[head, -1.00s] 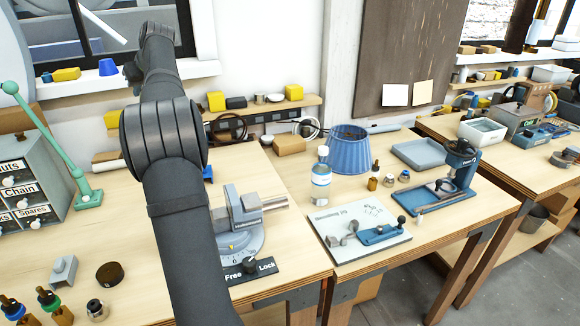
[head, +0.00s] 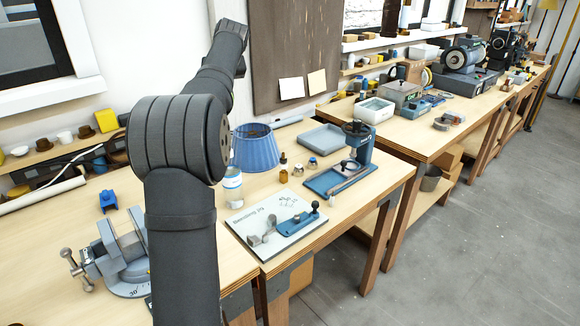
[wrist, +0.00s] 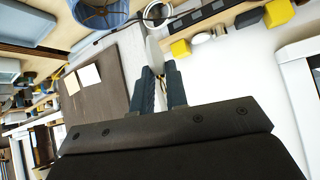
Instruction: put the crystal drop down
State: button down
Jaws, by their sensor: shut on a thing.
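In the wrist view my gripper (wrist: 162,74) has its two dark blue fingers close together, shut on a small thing. A pale, elongated shape that looks like the crystal drop (wrist: 154,55) shows between and just past the fingertips. A thin gold-coloured bit shows between the fingers; its detail is too small to tell. The held thing is in the air, apart from any bench top. In the head view my arm hides the gripper and the drop.
A blue lampshade (head: 256,148), a white bottle (head: 232,186), a grey-blue tray (head: 323,138), a blue press (head: 357,150) and a jig board (head: 278,222) stand on the middle bench. A vise (head: 122,258) stands on the left bench. Bare wood lies between several items.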

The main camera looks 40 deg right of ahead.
jog(key=s+d+m+g+h, duration=0.1)
jog(key=s+d+m+h, duration=0.2)
jog(key=s+d, duration=1.15)
jog(key=y, duration=0.1)
send_over(265, 183)
jog(key=shift+n, duration=0.3)
notch_tip(265, 183, down, 30)
jog(key=shift+r, duration=0.15)
jog(key=shift+t, duration=0.3)
jog(key=shift+f, duration=2.05)
jog(key=shift+f, duration=0.15)
jog(key=c, duration=1.4)
grip_release()
jog(key=shift+c, duration=0.2)
